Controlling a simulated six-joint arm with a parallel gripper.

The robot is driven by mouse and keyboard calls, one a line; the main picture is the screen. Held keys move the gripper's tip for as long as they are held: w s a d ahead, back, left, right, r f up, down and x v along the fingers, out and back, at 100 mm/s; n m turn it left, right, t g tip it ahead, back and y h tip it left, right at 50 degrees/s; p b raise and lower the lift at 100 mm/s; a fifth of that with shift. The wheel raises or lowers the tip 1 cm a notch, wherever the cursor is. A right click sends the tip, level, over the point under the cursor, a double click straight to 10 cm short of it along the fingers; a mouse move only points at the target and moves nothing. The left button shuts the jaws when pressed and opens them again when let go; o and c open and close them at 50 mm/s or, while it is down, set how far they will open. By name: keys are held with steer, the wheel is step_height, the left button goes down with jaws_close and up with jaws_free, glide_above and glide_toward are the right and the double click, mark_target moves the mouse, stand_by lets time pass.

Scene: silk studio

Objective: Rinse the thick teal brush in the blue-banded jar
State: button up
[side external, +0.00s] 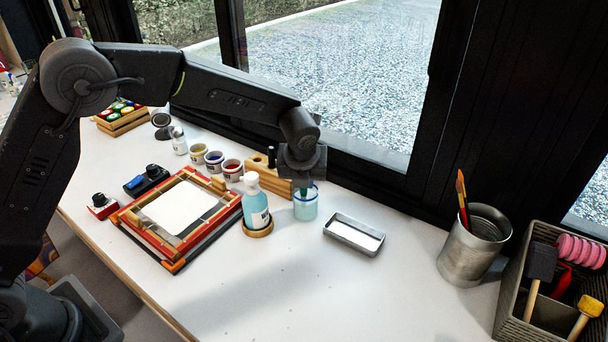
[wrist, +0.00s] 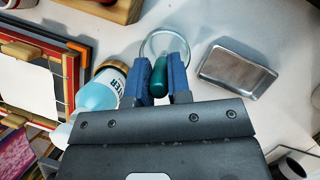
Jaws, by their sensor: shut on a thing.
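My gripper (wrist: 160,88) is shut on the thick teal brush (wrist: 159,75), whose teal handle shows between the two blue fingers in the wrist view. In the side external view my gripper (side external: 303,178) points down over the blue-banded jar (side external: 305,209), a clear jar with pale blue-green content. In the wrist view the rim of the jar (wrist: 148,41) shows beyond the fingers, around the lower part of the brush. The brush's bristle end is hidden, and I cannot tell how deep it sits in the jar.
A water bottle (side external: 255,205) stands on a round wooden coaster just left of the jar. A shallow metal tray (side external: 354,234) lies to the right. A wooden block (side external: 268,178) is behind. A framed screen (side external: 180,218) lies left, and a metal cup (side external: 472,246) stands right. The front table is clear.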

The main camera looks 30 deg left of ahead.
steer(key=shift+w+d+r, duration=0.15)
steer(key=shift+d+r, duration=0.05)
steer(key=shift+d, duration=0.1)
steer(key=shift+w+a+r, duration=0.15)
steer(key=shift+r, duration=1.65)
steer(key=shift+w+a+r, duration=0.1)
steer(key=shift+a+r, duration=0.05)
steer(key=shift+r, duration=1.65)
